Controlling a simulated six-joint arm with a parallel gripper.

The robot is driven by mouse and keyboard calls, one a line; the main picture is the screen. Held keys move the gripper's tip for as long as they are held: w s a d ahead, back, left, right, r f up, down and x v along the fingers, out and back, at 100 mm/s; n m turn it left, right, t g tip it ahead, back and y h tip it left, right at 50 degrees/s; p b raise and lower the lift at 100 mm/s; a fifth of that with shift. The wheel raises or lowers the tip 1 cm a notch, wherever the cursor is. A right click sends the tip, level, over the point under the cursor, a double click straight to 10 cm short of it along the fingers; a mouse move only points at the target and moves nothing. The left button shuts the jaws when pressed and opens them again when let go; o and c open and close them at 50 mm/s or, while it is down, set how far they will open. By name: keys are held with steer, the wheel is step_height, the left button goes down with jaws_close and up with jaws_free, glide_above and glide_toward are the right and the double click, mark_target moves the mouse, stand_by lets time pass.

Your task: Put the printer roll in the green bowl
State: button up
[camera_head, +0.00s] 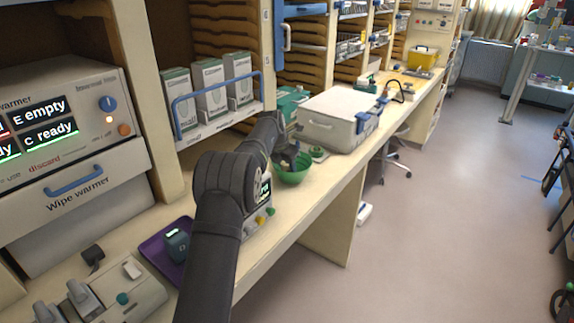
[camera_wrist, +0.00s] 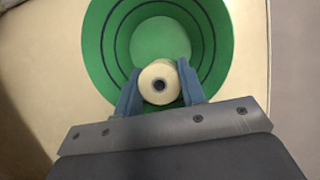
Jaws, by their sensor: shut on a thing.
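The green bowl (camera_wrist: 215,45) lies under my gripper in the wrist view, with dark rings on its inner wall. My gripper (camera_wrist: 160,88) is shut on the printer roll (camera_wrist: 148,76), a cream-coloured roll with a dark hole in its core. The roll shows over the near part of the bowl's inside. I cannot tell whether it touches the bowl. In the head view the green bowl (camera_head: 292,176) stands on the counter near its front edge, and my arm reaches to it. The roll and the fingertips are hard to make out there.
A white case (camera_head: 335,120) stands just behind the bowl. A monitor-like device with coloured knobs (camera_head: 262,205) stands in front of it, beside my arm. A purple tray (camera_head: 160,247) holds a dark device. The counter's edge (camera_head: 325,190) drops to the floor at right.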

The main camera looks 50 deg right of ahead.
steer(key=shift+f, duration=0.1)
steer(key=shift+f, duration=0.45)
steer(key=o, duration=1)
steer(key=shift+r, duration=0.3)
steer(key=v, duration=1.2)
steer(key=shift+r, duration=0.35)
steer(key=shift+d+f, duration=0.1)
